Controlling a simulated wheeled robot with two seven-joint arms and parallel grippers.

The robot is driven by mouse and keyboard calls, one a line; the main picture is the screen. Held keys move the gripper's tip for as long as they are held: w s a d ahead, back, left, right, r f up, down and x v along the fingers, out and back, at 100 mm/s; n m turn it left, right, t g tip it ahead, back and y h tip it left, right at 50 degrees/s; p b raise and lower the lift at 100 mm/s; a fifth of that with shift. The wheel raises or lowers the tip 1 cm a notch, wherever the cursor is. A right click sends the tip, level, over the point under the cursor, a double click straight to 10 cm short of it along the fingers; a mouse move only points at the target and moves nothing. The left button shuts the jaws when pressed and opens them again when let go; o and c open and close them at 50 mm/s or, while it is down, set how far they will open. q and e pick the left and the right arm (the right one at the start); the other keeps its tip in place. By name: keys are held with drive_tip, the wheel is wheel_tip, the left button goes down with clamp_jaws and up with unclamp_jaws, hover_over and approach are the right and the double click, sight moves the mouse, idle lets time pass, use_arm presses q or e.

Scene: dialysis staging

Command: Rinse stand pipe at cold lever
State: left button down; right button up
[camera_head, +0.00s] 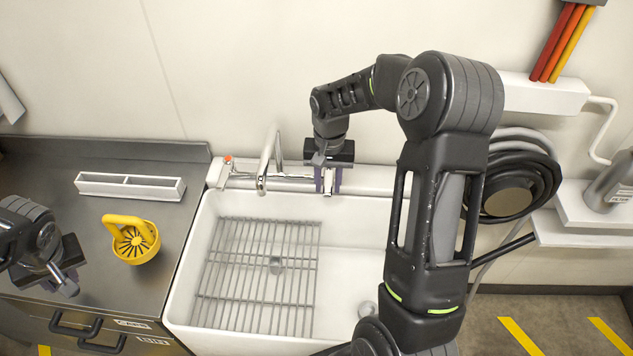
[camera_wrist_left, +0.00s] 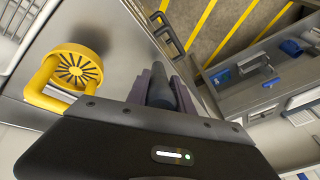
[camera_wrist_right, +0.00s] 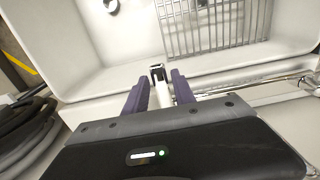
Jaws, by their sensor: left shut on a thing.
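My left gripper (camera_head: 62,282) is shut on a dark grey rounded pipe-like piece (camera_wrist_left: 160,86), held above the left counter's front; I cannot tell surely that it is the stand pipe. My right gripper (camera_head: 329,182) is at the right end of the wall tap (camera_head: 268,165). In the right wrist view, its two purple fingers stand apart, one on each side of a white and chrome lever (camera_wrist_right: 159,82). The gripper mostly hides this lever in the head view. The tap's left end has a red mark (camera_head: 228,159). I see no water running.
The white sink (camera_head: 345,240) holds a wire rack (camera_head: 240,290) on its left side. Black coiled hose (camera_head: 510,165) hangs at right.

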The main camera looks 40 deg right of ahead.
clamp_jaws()
idle(1.1)
